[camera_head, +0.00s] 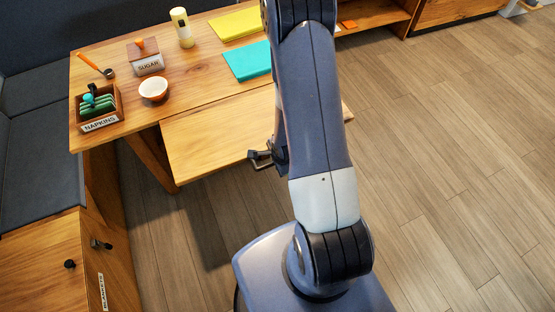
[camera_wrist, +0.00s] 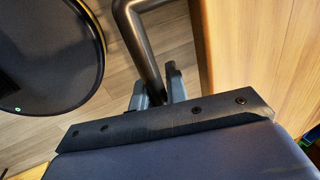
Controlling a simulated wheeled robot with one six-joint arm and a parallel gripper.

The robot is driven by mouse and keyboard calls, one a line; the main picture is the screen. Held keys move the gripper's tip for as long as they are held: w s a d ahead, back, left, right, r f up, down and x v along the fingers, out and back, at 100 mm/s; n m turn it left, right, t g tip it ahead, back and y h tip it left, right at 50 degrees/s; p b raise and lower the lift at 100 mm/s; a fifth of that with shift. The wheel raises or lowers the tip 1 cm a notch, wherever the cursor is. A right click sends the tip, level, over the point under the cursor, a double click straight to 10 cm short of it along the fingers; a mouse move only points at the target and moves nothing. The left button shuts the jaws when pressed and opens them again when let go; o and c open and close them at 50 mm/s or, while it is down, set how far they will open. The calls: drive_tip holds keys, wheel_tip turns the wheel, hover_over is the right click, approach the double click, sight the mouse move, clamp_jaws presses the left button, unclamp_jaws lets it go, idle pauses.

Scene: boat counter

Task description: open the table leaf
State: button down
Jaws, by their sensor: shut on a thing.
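The wooden table leaf (camera_head: 207,138) extends from the front edge of the table (camera_head: 190,83) in the head view. It stands out from the table, seemingly a little below the top; its exact tilt is hard to tell. A dark bar handle (camera_wrist: 143,38) sits by the leaf's wooden face (camera_wrist: 240,45) in the wrist view. My gripper (camera_head: 262,159) is at the leaf's outer edge, shut on the handle. Its fingers (camera_wrist: 160,86) also show in the wrist view around the bar's lower end. My arm hides the leaf's right part.
A bench (camera_head: 40,130) is at left. Floor is clear at right.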

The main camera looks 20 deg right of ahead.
drive_tip(key=shift+s+r, duration=0.15)
drive_tip(key=shift+r, duration=0.15)
drive_tip(key=shift+f, duration=0.15)
drive_tip(key=c, duration=1.4)
unclamp_jaws()
drive_tip(key=p+v, duration=0.5)
drive_tip(key=v, duration=0.6)
drive_tip(key=shift+f, duration=0.15)
